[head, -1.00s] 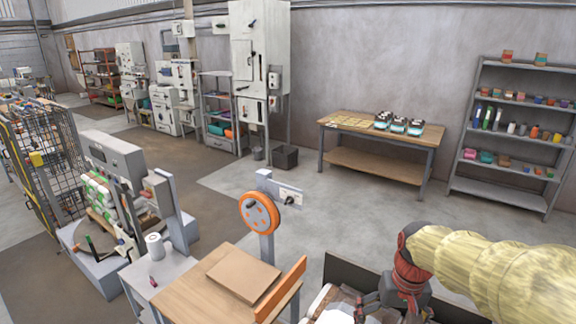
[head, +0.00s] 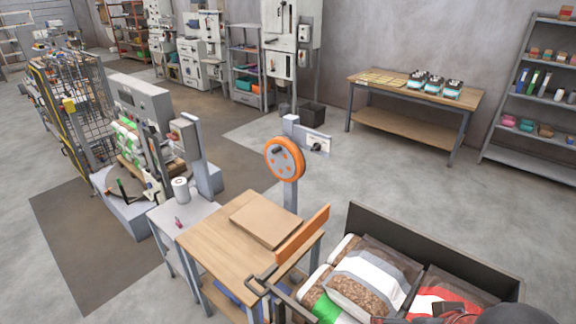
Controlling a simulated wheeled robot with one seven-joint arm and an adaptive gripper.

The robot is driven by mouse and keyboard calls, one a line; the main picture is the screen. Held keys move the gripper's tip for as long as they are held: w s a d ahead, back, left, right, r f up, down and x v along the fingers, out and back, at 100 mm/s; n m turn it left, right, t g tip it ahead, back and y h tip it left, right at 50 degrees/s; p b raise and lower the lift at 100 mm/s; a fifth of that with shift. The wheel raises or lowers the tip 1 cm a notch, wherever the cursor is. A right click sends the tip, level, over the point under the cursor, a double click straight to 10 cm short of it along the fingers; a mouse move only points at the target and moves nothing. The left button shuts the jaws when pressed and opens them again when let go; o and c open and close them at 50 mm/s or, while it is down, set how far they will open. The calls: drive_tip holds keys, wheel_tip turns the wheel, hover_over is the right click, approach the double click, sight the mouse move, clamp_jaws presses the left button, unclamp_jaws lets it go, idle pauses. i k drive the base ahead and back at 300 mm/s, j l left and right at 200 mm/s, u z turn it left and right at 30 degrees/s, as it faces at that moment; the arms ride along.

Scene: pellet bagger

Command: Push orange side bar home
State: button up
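The orange side bar (head: 302,235) is a flat board standing on edge along the right side of the wooden bench (head: 205,245). Its far end is raised above the bench top. I cannot tell from this view whether it is fully seated. My gripper (head: 450,309) is only partly in view at the bottom right, a dark shape over the bagged goods. It is well apart from the bar, to its right and nearer to me. Its fingers are too hidden to tell open from shut.
A brown flat board (head: 265,220) lies on the bench. Behind it a post carries an orange wheel (head: 285,158). A dark-walled cart (head: 440,247) with several pellet bags stands right of the bench. A small grey table (head: 165,215) stands left. The floor behind is open.

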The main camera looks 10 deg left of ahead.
sight(290, 247)
drive_tip(key=i+j+u, duration=0.15)
drive_tip(key=j+u, duration=0.2)
drive_tip(key=i+j+u, duration=0.35)
drive_tip(key=j, duration=0.15)
drive_tip(key=k, duration=0.1)
